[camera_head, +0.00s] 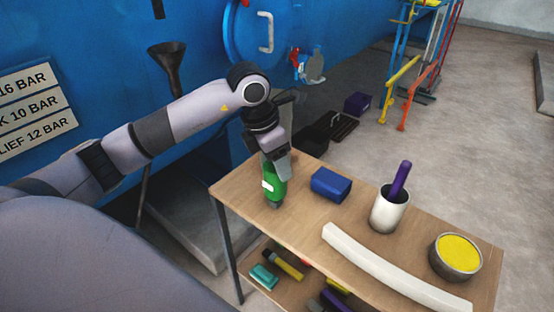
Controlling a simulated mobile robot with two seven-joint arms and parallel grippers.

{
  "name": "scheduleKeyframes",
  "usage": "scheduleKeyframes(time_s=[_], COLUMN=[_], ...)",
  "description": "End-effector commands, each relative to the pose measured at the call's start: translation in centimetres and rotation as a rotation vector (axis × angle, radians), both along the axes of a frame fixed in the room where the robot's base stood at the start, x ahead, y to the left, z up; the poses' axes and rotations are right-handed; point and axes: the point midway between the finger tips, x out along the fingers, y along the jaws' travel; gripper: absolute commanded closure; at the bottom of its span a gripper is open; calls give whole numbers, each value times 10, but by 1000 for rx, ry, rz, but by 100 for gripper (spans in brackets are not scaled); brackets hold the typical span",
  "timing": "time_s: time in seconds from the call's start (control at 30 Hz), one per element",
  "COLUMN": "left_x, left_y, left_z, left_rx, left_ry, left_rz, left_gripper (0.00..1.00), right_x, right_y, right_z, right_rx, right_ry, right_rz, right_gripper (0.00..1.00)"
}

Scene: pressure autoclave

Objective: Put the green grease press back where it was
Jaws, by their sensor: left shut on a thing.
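The green grease press (275,187) is at the left end of the wooden table (240,187), upright, with a white label on its side. My left gripper (276,166) comes down on it from above and is shut on its upper part. The press's lower tip is close to the tabletop; I cannot tell whether it touches. My right gripper is not in view.
On the table are a blue box (331,184), a white cup (389,211) with a purple handle, a curved white strip (390,270) and a bowl of yellow stuff (457,254). A lower shelf (252,292) holds tools. The blue autoclave (110,40) stands behind.

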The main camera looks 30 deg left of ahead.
Motion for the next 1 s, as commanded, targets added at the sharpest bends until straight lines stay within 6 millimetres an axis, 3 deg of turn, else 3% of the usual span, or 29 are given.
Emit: scheduleKeyframes(time_s=[0.2, 0.23, 0.3, 0.67, 0.77, 1.0], left_x=[1, 0, 0, 0, -2, -14], left_y=[0, 0, 0, 0, 2, 9], left_z=[-3, -3, -2, 3, 14, 65], left_rx=[-1, 0, 0, 0, 0, 1], left_ry=[-3, 0, 0, 0, -5, -6], left_rz=[0, 0, 0, 0, 1, 0], left_gripper=[100, 34, 19, 19, 19, 19], right_x=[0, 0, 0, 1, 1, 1], right_y=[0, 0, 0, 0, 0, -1], right_z=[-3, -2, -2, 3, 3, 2], right_rx=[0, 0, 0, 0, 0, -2], right_ry=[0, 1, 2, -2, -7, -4], right_rz=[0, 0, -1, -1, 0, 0], right_gripper=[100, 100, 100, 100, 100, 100])
